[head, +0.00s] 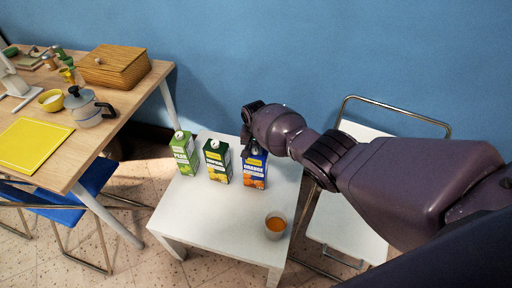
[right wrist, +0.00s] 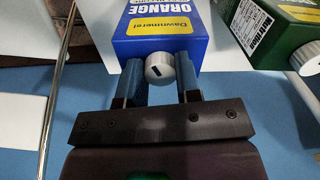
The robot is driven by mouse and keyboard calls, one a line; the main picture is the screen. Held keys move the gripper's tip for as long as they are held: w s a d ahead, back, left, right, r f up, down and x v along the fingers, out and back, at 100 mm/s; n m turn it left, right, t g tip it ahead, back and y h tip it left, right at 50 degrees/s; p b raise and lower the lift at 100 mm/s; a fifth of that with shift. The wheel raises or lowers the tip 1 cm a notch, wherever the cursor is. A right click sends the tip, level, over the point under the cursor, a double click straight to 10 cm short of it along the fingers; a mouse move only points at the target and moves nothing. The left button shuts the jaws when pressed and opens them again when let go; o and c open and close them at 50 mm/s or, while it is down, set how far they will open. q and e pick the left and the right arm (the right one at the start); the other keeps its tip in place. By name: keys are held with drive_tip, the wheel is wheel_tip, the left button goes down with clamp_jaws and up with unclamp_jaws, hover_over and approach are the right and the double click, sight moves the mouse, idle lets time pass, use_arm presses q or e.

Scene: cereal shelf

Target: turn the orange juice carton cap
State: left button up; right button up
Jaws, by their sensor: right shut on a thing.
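The blue orange juice carton (head: 254,170) stands upright on the small white table, at the right end of a row of cartons. In the right wrist view the carton (right wrist: 160,44) shows its "ORANGE" lettering, with its round white cap (right wrist: 159,70) facing the gripper. My right gripper (head: 253,148) is at the top of this carton. In the right wrist view its two fingers lie on either side of the cap, shut on it. In the head view the cap is hidden by the gripper. My left gripper is not in view.
Two green cartons, one pear (head: 184,152) and one darker (head: 217,162), stand close to the left. A glass of orange drink (head: 276,226) stands near the white table's (head: 215,225) front right. A chair (head: 345,232) is at the right.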

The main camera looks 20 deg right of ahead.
sight(255, 149)
drive_tip(key=shift+w+m, duration=0.1)
drive_tip(key=shift+m, duration=2.2)
drive_tip(key=o, duration=0.9)
drive_tip(key=shift+o, duration=0.2)
drive_tip(key=shift+r+p, duration=0.3)
drive_tip(key=shift+p, duration=0.05)
wheel_tip(255, 149, up, 10)
drive_tip(key=p, duration=0.5)
